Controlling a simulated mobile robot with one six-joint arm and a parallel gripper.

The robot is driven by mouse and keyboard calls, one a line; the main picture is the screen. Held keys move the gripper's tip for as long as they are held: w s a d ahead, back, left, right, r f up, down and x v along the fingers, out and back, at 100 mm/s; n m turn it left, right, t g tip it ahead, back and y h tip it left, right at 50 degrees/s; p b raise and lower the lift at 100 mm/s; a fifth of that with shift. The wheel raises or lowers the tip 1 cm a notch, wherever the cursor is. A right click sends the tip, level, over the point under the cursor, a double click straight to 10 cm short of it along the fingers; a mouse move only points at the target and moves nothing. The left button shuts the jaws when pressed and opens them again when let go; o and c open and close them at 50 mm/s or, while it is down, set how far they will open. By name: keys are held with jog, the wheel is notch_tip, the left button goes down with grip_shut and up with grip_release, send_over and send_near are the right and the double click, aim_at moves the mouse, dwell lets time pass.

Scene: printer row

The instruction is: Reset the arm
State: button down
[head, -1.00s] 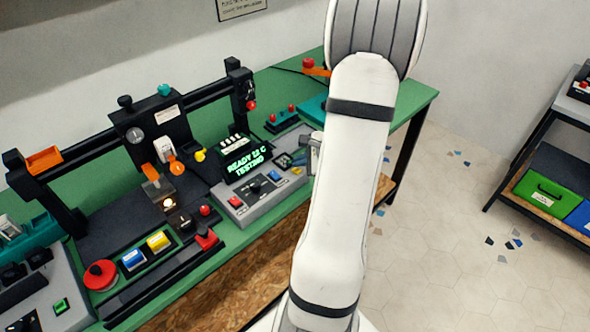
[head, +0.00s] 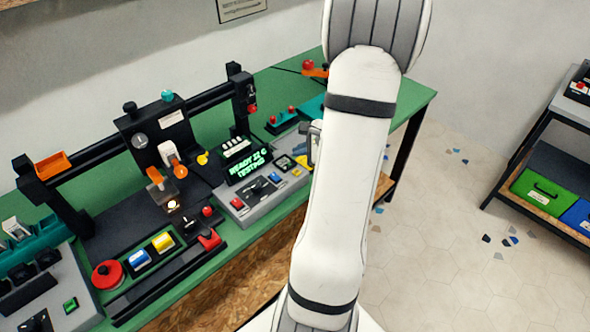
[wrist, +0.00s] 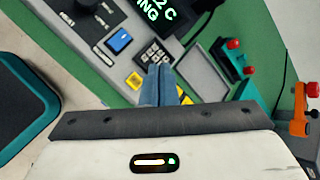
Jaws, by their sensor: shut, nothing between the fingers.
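My white arm (head: 340,190) stands upright through the middle of the head view, with dark bands and a grey ribbed joint at the top. It hides part of the bench's right side. My gripper (wrist: 160,70) shows in the wrist view, its two blue-grey fingers together and empty. The fingers appear over the control panel, near the keypad and the yellow button (wrist: 134,80). In the head view the gripper is mostly hidden behind the arm.
The green bench (head: 410,97) carries a printer with a black gantry (head: 150,130), a lit display (head: 248,165) and a red stop button (head: 108,274). A shelf with a green bin (head: 545,195) stands at right. The tiled floor (head: 440,250) between is mostly clear.

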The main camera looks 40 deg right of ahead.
dwell(0.8)
jog(key=s+a+r+n+g+y, duration=0.1)
jog(key=a+r+n, duration=0.25)
jog(key=a, duration=0.35)
jog(key=a+r+n+g, duration=0.2)
jog(key=a+r+n, duration=0.1)
jog(key=a+n, duration=0.25)
jog(key=s+a+r+n+g+y, duration=0.1)
jog(key=a+r+n, duration=0.2)
jog(key=a, duration=0.5)
jog(key=s+a+r+n+g+h, duration=0.1)
jog(key=s+a+r+n+h, duration=0.3)
jog(key=s+a+n, duration=0.3)
jog(key=s+r+n, duration=0.1)
jog(key=s+n, duration=0.3)
jog(key=shift+a+r+n+h, duration=0.2)
jog(key=shift+r+n+h, duration=0.1)
jog(key=shift+r+n, duration=0.1)
